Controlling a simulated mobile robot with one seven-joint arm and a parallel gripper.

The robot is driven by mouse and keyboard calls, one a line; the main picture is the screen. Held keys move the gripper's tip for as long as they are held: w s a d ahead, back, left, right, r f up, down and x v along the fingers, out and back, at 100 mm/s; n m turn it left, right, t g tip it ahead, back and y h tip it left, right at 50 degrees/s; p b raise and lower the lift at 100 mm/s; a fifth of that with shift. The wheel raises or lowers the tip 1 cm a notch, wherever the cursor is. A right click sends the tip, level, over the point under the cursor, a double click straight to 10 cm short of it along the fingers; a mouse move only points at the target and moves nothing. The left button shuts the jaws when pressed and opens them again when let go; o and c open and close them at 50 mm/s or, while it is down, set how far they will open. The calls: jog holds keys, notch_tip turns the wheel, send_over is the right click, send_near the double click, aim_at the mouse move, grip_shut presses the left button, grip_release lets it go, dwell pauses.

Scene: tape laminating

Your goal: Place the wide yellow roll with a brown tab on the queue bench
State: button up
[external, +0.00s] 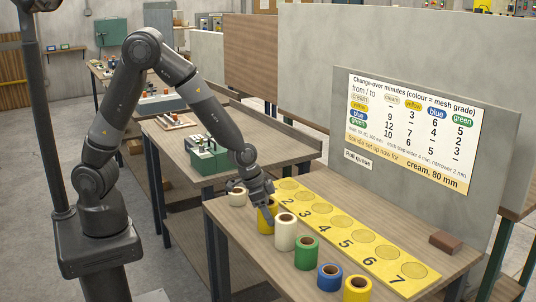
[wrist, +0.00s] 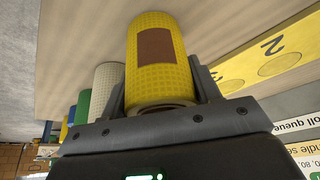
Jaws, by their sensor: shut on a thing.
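My gripper (external: 264,194) is shut on a wide yellow roll (external: 265,219), with one finger on each side of it. In the wrist view, my gripper (wrist: 161,88) holds the yellow roll (wrist: 150,85), and a brown tab (wrist: 155,47) shows on its side. The roll is upright in the row of rolls along the front of the wooden bench (external: 228,226). I cannot tell whether its base touches the bench. A yellow strip (external: 322,213) with numbered round spots lies behind the row; the visible spots are empty, and my gripper hides part of its near end.
A narrow cream roll (external: 238,197) stands left of the held roll. A wide cream roll (external: 285,234), a green roll (external: 306,254), a blue roll (external: 330,277) and another yellow roll (external: 357,289) stand to the right. A brown block (external: 445,242) lies near a wall with a sign (external: 412,130).

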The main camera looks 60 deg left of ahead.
jog(key=o, duration=1)
jog(key=shift+f, duration=0.15)
jog(key=shift+o, duration=0.2)
jog(key=v, duration=1.2)
jog(key=s+a+r+n, duration=0.3)
jog(key=s+a+r, duration=0.3)
jog(key=a+r, duration=0.55)
jog(key=s+a+r+n+t+y, duration=0.1)
jog(key=s+a+r+n+y, duration=0.1)
jog(key=s+a, duration=0.9)
jog(key=shift+s+r+n+t+y, duration=0.3)
jog(key=shift+s+r+n+t, duration=0.15)
jog(key=shift+s+n, duration=0.4)
